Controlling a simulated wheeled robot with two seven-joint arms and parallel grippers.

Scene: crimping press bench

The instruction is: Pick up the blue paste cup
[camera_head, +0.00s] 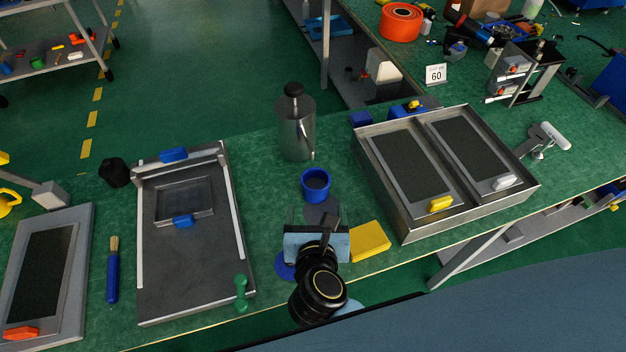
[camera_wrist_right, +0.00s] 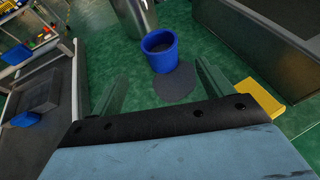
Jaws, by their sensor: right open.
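The blue paste cup (camera_head: 316,184) stands upright on the green bench, between the framed press plate and the metal tray. It holds something dark. The cup also shows in the right wrist view (camera_wrist_right: 160,50), beyond my fingers and between their lines. My right gripper (camera_head: 318,212) is just on the near side of the cup, apart from it. In the right wrist view its two green fingers (camera_wrist_right: 160,88) are spread wide with nothing between them. A dark round patch (camera_wrist_right: 175,84) lies on the bench beside the cup's base. My left gripper is not seen.
A steel bottle (camera_head: 297,128) stands behind the cup. The framed plate (camera_head: 190,270) is left, the two-bay metal tray (camera_head: 400,225) right. A yellow block (camera_head: 370,241) lies right of my gripper. A blue-handled brush (camera_head: 113,278) lies farther left.

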